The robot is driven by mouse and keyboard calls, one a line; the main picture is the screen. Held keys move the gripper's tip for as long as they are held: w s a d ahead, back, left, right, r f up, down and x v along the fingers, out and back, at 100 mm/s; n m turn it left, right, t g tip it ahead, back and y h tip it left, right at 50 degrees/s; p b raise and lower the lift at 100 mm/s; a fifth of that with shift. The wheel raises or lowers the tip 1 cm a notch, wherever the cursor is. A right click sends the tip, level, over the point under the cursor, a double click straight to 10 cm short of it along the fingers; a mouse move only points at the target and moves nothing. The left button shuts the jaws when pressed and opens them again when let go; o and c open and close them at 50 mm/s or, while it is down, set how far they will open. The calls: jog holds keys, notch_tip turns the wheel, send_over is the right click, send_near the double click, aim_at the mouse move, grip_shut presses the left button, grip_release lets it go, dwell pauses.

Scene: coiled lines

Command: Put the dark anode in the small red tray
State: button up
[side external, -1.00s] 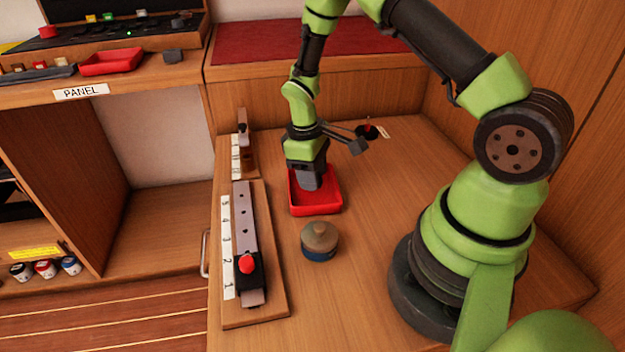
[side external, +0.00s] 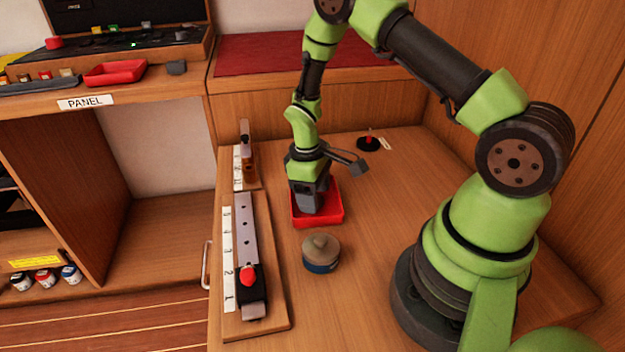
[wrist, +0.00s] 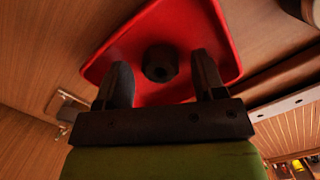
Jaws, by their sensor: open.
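The red tray (side external: 336,213) stands on the wooden bench beside the slotted rail. A dark round piece with a hollow centre, which looks like the anode (wrist: 160,63), lies in this tray in the wrist view. My gripper (side external: 306,207) is low over the tray's left part, pointing down. In the wrist view its two dark fingers are spread apart, one on each side of the dark piece, with gaps between. The red tray (wrist: 220,40) fills the middle of that view. The side view hides the dark piece behind my gripper.
A tan-lidded blue pot (side external: 321,255) stands just in front of the tray. The rail board (side external: 270,310) with a red knob (side external: 248,275) is to its left. A black disc with a red pin (side external: 369,143) is behind. Another red tray (side external: 115,73) sits on the panel shelf.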

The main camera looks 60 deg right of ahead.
jog(key=a+r+m+t, duration=0.2)
jog(key=a+r, duration=0.1)
jog(key=r, duration=1.8)
jog(key=s+a+r+m+t+y, duration=0.1)
jog(key=s+a+r+m+t, duration=0.1)
jog(key=s, duration=0.5)
jog(key=s+a+r+m+t+y, duration=0.1)
jog(key=s+a+r+m+t, duration=0.1)
jog(key=s+a+r+t, duration=0.2)
jog(key=shift+s+a+r+t, duration=0.3)
jog(key=shift+s+a+r, duration=0.3)
jog(key=shift+s+r, duration=1.15)
jog(key=shift+s+f, duration=0.1)
jog(key=shift+f, duration=0.05)
